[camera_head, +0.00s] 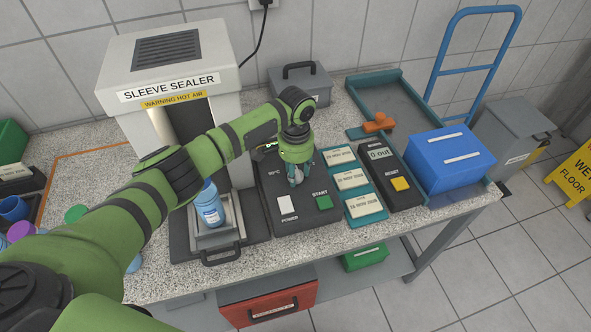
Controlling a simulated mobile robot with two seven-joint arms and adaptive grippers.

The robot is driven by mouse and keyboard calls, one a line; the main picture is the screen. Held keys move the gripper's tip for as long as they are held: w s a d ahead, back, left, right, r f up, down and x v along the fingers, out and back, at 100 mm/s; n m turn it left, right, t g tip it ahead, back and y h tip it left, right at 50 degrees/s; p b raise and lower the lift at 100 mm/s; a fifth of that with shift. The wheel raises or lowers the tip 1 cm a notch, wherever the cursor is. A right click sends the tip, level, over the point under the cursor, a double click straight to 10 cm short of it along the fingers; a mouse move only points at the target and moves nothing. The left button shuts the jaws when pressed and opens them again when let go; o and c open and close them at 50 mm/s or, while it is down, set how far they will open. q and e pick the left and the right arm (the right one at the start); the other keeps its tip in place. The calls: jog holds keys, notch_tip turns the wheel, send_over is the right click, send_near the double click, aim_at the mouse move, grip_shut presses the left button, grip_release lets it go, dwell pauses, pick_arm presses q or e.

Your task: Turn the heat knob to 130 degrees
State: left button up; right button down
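The dark control panel (303,218) lies on the counter to the right of the sleeve sealer (168,78). It bears a white POWER button (287,205), a green START button (323,202) and a printed mark that seems to read 90°C. My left gripper (296,181) points down over the upper part of this panel, just above the two buttons. It covers the spot beneath it, so the heat knob and its pointer are hidden. I cannot tell whether the fingers are open or shut on the knob. My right gripper is not in view.
Three date cards (350,179), a counter box (403,186) with a yellow RESET button and a blue box (448,160) stand to the right. My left arm crosses above the sealer's front.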

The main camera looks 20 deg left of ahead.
aim_at(296, 171)
pick_arm(q)
jog(key=shift+o, duration=1.2)
jog(key=shift+w, duration=0.1)
jog(key=shift+r, duration=0.1)
notch_tip(296, 171, up, 12)
